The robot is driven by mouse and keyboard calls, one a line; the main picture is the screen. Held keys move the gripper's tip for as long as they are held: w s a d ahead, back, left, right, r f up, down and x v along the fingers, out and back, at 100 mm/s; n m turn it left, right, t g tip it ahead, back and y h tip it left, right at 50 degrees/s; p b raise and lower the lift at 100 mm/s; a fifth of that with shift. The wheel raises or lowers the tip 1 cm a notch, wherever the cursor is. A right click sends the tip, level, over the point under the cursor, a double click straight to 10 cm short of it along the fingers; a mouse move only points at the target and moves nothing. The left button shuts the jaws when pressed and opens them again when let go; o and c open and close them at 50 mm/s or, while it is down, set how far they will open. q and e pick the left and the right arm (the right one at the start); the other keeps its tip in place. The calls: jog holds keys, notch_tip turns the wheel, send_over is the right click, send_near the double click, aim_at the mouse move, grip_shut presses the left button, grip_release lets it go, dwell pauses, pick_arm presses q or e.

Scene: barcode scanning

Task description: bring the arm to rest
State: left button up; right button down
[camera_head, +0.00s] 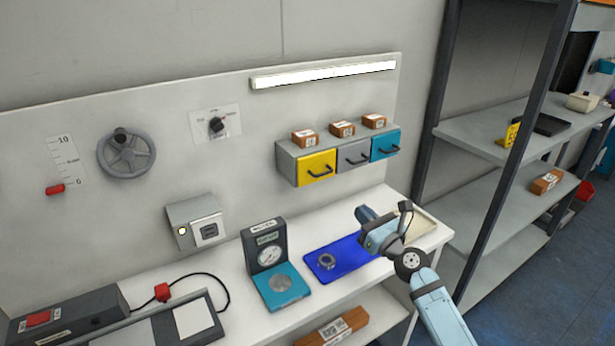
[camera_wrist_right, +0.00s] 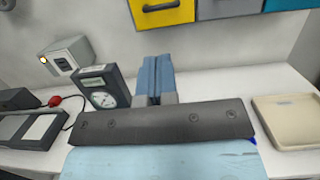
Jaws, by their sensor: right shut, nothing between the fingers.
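My right arm comes in from the lower right in the head view, and its gripper (camera_head: 366,215) is over the right part of the white workbench (camera_head: 232,304). The gripper is above and beside the right end of a blue mat (camera_head: 338,262). In the right wrist view the blue-grey fingers (camera_wrist_right: 157,78) are together with nothing between them, pointing toward the wall below the drawers. My left gripper does not show.
A cream tray (camera_wrist_right: 290,118) lies right of the gripper. A dial gauge (camera_head: 268,256) stands left of the mat. Yellow (camera_head: 316,168), grey and teal drawers with small boxes on top hang on the wall. A shelving rack (camera_head: 478,142) stands at the right.

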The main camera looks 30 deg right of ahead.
jog(key=s+a+f+n+g+y, duration=0.1)
jog(key=s+a+f+n+g, duration=0.1)
jog(key=s+a+f+n, duration=0.45)
jog(key=s+a+f+n+g+y, duration=0.1)
jog(key=s+a+f+n+g, duration=0.2)
jog(key=f+n, duration=0.6)
jog(key=s+a+f+n+g, duration=0.1)
jog(key=s+a+f+n, duration=0.2)
jog(key=n, duration=0.4)
jog(key=s+a+f+n+g, duration=0.1)
jog(key=s+a+f+n, duration=0.2)
jog(key=s+n, duration=0.5)
jog(key=s+a+f+n+g+p, duration=0.1)
jog(key=s+a+f+n, duration=0.2)
jog(key=s+a+n, duration=0.2)
jog(key=shift+s+a+f+n+g+h, duration=0.25)
jog(key=shift+s+n+g+h, duration=0.2)
jog(key=shift+n, duration=0.7)
